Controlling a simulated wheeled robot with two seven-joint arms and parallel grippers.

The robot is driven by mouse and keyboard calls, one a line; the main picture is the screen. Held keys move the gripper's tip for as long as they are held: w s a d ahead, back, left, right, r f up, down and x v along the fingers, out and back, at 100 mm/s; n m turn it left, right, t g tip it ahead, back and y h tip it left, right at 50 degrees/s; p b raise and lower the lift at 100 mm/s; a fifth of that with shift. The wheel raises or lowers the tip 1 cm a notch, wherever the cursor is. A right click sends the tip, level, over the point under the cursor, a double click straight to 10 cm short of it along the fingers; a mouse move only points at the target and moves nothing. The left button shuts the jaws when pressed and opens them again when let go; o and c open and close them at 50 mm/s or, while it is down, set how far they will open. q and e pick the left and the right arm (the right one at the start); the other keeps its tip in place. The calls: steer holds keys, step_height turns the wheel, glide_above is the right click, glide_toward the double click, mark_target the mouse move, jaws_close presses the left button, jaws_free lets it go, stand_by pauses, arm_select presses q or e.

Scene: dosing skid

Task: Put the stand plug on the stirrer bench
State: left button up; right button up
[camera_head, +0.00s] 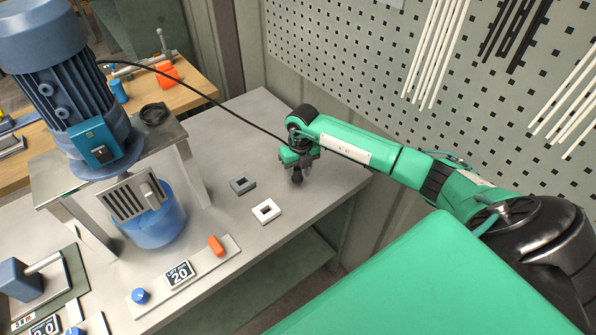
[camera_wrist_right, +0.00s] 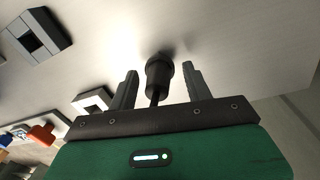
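My right gripper (camera_head: 297,163) is low over the far right part of the grey bench (camera_head: 318,198), pointing down. A dark round plug with a thin stem (camera_wrist_right: 159,76), likely the stand plug, is between its fingers. In the right wrist view the fingers (camera_wrist_right: 162,88) are apart, with a gap on each side of the plug. In the head view the plug (camera_head: 297,177) shows just under the gripper, partly hidden by it. I cannot tell whether it touches the bench. My left gripper is not in view.
A grey square block (camera_head: 242,185) and a white square ring (camera_head: 266,211) lie left of the gripper. A blue motor (camera_head: 65,75) stands over a blue vessel (camera_head: 155,228). A black cable (camera_head: 235,112) crosses above. A perforated panel (camera_head: 345,62) rises behind.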

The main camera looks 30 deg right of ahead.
steer(key=shift+r, duration=0.15)
steer(key=shift+r, duration=0.15)
steer(key=r+b, duration=0.1)
steer(key=r, duration=0.2)
steer(key=r+b, duration=0.1)
steer(key=r, duration=0.3)
steer(key=r+b, duration=0.1)
steer(key=r, duration=0.2)
steer(key=shift+d+r+b, duration=0.3)
steer(key=shift+d+r, duration=0.05)
steer(key=shift+d, duration=0.05)
steer(key=shift+r, duration=0.55)
